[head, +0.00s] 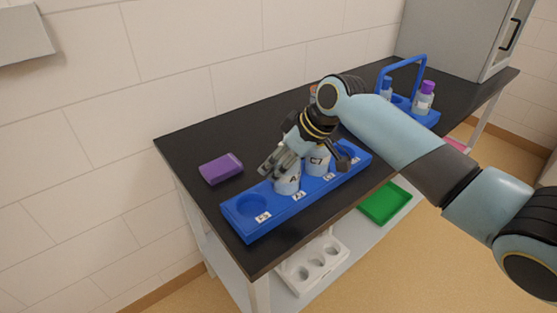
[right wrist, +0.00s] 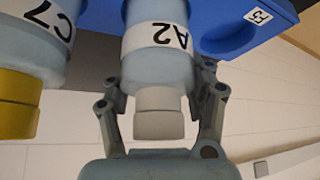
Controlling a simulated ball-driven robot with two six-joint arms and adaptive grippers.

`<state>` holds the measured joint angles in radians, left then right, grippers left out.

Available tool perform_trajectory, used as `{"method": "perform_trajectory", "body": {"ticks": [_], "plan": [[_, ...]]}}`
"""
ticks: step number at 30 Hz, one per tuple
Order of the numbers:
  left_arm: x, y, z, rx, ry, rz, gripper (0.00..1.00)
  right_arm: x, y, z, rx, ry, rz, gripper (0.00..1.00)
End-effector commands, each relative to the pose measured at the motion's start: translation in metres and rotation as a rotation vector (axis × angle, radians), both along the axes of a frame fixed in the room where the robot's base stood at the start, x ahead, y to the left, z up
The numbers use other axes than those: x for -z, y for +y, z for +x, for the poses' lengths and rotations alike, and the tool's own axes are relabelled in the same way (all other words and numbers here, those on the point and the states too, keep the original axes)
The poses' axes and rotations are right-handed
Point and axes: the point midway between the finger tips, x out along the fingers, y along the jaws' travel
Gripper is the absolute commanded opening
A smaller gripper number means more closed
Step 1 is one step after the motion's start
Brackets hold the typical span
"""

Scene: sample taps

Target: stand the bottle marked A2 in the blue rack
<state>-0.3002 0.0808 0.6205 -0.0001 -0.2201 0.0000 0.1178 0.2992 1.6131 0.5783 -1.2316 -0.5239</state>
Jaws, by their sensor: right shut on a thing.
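The bottle marked A2 (head: 288,180) is pale blue with a white label and a grey-white cap. It is upright at a place of the blue rack (head: 298,206), beside the empty end hole. I cannot tell whether its base is fully seated. My right gripper (head: 281,160) is shut on it; in the right wrist view the fingers are on either side of its cap and upper part (right wrist: 160,105). A bottle marked C7 (head: 318,163) with a yellow cap (right wrist: 18,103) stands close beside it in the rack. My left gripper is not in view.
A purple box (head: 221,168) lies on the black bench (head: 190,140), left of the rack. A blue carrier (head: 423,116) with bottles stands at the far right, near a grey cabinet (head: 450,35). A green tray (head: 384,202) and a white holder (head: 315,264) are below the bench.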

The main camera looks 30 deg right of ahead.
Motion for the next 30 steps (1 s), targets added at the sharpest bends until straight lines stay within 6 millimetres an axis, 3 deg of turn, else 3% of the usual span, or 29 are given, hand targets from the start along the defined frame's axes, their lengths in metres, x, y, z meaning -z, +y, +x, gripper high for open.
{"method": "perform_trajectory", "body": {"ticks": [9, 10, 16, 25, 30], "plan": [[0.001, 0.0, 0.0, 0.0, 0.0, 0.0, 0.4, 0.002, 0.0, 0.001, 0.0, -0.002, 0.0, 0.1], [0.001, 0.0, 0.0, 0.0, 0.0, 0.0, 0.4, 0.002, 0.0, 0.001, 0.0, -0.002, -0.001, 0.54], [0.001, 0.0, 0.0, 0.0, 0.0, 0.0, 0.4, 0.002, 0.0, 0.001, 0.0, -0.002, 0.0, 0.8], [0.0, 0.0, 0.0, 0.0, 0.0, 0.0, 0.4, -0.001, 0.0, 0.001, -0.001, -0.003, -0.001, 0.8], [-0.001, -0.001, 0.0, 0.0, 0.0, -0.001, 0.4, -0.018, -0.007, -0.008, -0.001, -0.005, -0.005, 0.8]]}}
